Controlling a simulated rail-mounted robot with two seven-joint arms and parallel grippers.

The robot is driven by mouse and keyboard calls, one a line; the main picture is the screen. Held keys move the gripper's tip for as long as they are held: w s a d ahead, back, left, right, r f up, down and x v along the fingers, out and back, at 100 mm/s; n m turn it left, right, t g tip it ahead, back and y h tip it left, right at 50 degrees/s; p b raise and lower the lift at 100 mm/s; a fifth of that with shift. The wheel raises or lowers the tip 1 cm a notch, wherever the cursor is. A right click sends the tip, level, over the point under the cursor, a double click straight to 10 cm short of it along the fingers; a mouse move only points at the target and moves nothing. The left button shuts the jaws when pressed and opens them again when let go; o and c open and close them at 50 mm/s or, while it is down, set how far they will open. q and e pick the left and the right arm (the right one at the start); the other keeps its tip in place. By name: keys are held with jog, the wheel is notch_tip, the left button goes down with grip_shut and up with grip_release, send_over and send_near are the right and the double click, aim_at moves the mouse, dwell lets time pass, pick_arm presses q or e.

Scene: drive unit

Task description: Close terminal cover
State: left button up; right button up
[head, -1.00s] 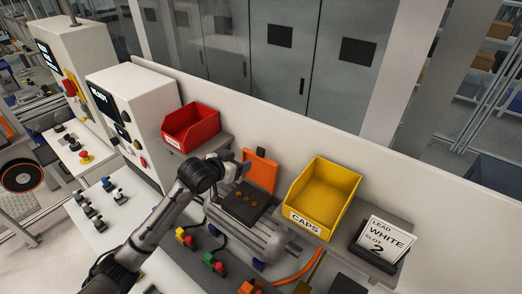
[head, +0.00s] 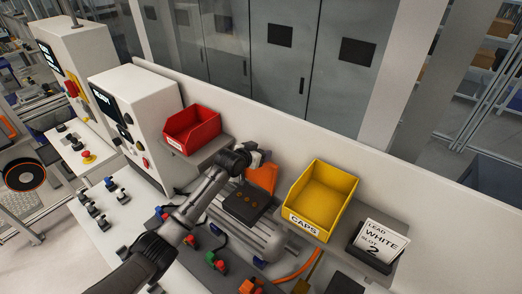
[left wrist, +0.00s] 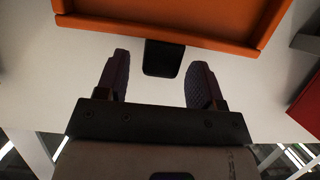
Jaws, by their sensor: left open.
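The orange terminal cover (head: 262,178) stands open and upright at the back of the dark terminal box (head: 244,204) on the grey motor (head: 245,235). The box's brass-coloured studs are exposed. My left gripper (head: 262,157) is at the cover's top edge and hides part of it. In the left wrist view, the cover (left wrist: 180,22) crosses the top, with a black tab (left wrist: 163,60) sticking out from its edge. The open left fingers lie on either side of this tab, with a gap on each side. My right gripper is not in view.
A red bin (head: 190,128) stands left of the cover and a yellow CAPS bin (head: 322,198) right of it. A card holder (head: 380,245) reads "LEAD WHITE SLOT 2". A pale panel (head: 300,135) runs behind. Small coloured connectors lie in front of the motor.

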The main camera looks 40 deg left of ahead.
pick_arm(q)
jog(key=shift+w+f, duration=0.2)
jog(key=shift+w, duration=0.25)
jog(key=shift+c, duration=0.2)
grip_shut()
